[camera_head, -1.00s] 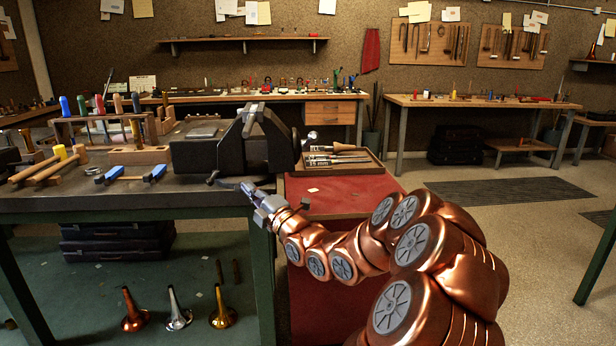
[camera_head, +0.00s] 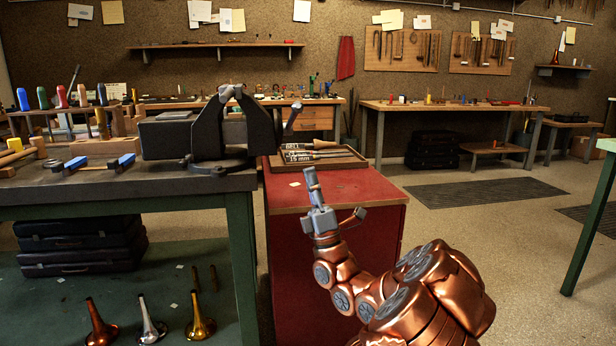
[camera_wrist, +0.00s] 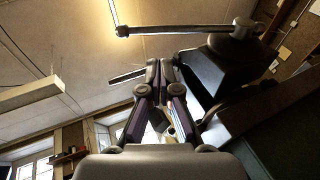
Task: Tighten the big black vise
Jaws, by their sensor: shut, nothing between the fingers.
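The big black vise (camera_head: 207,135) is mounted on the right end of the dark workbench. Its bar handle (camera_head: 292,118) is at its right side and stands tilted in the head view. My gripper (camera_head: 312,172) points upward, below and right of the handle, in front of the red cabinet. It is apart from the handle, and its fingers are together and empty. In the wrist view, the shut fingers (camera_wrist: 161,68) are below the handle bar (camera_wrist: 180,29), which has rounded ends. The vise body (camera_wrist: 213,70) is at the fingers' right. I cannot tell the gap between the vise jaws.
A tray (camera_head: 350,165) of tools sits on the red cabinet (camera_head: 345,195) behind my gripper. Blue-ended tools (camera_head: 75,163) lie on the workbench (camera_head: 160,184) left of the vise. Horn bells (camera_head: 200,322) stand on the lower shelf. Open floor (camera_head: 530,260) is at the right.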

